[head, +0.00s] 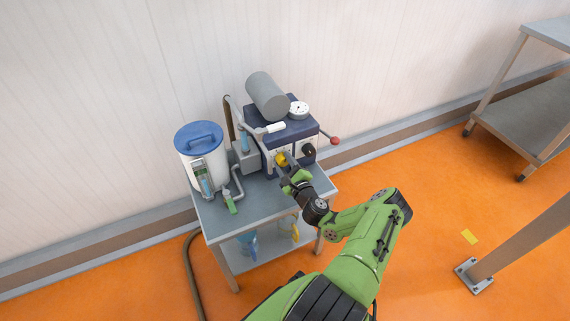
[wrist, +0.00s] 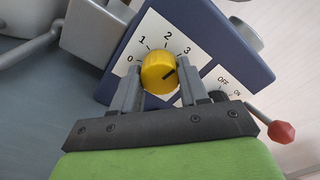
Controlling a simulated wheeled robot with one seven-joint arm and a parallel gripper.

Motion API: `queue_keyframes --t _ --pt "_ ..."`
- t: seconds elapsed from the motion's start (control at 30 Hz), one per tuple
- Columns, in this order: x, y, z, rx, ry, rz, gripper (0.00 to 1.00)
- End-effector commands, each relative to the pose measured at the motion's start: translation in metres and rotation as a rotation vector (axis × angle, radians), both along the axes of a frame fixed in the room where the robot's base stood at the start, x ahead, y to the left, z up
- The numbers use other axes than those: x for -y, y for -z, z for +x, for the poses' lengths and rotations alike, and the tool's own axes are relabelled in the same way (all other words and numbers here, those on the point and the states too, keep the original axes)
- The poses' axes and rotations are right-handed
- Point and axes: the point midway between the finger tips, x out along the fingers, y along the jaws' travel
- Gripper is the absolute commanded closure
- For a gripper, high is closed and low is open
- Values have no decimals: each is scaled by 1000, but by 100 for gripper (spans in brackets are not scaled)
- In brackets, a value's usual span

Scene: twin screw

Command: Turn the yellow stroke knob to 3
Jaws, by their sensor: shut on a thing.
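The yellow stroke knob (wrist: 158,73) sits on a white dial plate (wrist: 154,27) marked 0, 1, 2 and 3, on the dark blue machine housing (wrist: 225,35). A dark line on the knob points to the upper right, roughly toward the 3; I cannot tell if it lines up exactly. My gripper (wrist: 160,88) is shut on the knob, with one grey finger on each side. In the head view, my gripper (head: 288,172) reaches the front of the machine, and the yellow knob (head: 281,159) shows just beyond it.
A black OFF/ON switch (wrist: 218,96) is close to the right finger. A red-ended lever (wrist: 281,131) sticks out at the right. In the head view, a white tank with a blue lid (head: 199,137) and grey piping stand left on the metal cart (head: 245,213).

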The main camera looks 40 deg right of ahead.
Motion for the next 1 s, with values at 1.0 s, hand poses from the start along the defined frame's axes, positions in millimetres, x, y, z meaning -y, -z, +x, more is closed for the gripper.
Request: queue_keyframes --t 1.0 --pt "-1 2 -1 59 0 221 55"
